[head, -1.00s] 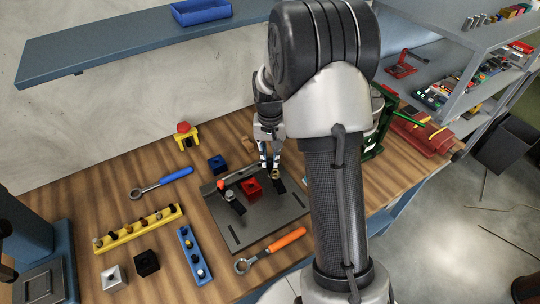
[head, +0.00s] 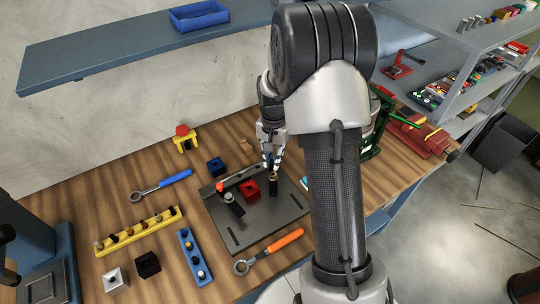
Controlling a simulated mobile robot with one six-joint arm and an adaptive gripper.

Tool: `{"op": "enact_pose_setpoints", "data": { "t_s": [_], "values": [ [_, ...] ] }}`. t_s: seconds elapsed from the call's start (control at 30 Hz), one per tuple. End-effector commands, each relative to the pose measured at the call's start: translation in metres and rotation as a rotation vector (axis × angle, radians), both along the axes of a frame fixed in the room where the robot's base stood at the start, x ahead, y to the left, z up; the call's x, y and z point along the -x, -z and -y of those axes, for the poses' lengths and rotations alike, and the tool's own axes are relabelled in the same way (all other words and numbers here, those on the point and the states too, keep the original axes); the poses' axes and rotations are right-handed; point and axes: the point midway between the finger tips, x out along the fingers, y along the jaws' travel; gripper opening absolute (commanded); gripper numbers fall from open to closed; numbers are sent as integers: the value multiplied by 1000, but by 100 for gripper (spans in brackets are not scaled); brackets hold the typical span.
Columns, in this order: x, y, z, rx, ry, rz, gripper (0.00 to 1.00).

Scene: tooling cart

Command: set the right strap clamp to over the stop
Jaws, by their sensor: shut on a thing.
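The grey fixture plate (head: 270,222) lies on the wooden bench. A red block (head: 249,190) with a dark hole sits on it near the middle. The left strap clamp (head: 234,204), dark with a pale stud, stands left of the block. The right strap clamp (head: 274,188), a short black bar with a brassy top part, stands right of the block, its bar pointing toward the front. My gripper (head: 272,168) reaches down from behind and is shut on the right strap clamp at its upper end. The fingers partly hide the grip. I cannot clearly pick out the stop.
An orange-handled wrench (head: 285,240) lies in front of the plate, a blue-handled one (head: 175,180) to its left. A blue block (head: 216,165) and a yellow stand (head: 185,138) are behind. A yellow rack (head: 140,230) and blue rack (head: 194,256) hold small parts at left.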

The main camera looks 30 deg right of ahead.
Motion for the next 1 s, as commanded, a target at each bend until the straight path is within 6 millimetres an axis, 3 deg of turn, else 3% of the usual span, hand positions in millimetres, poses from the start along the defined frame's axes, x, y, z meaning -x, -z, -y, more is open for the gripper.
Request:
{"op": "enact_pose_setpoints", "data": {
  "t_s": [1.0],
  "values": [
    [30,-1,22,1,898,1,0]
  ]
}}
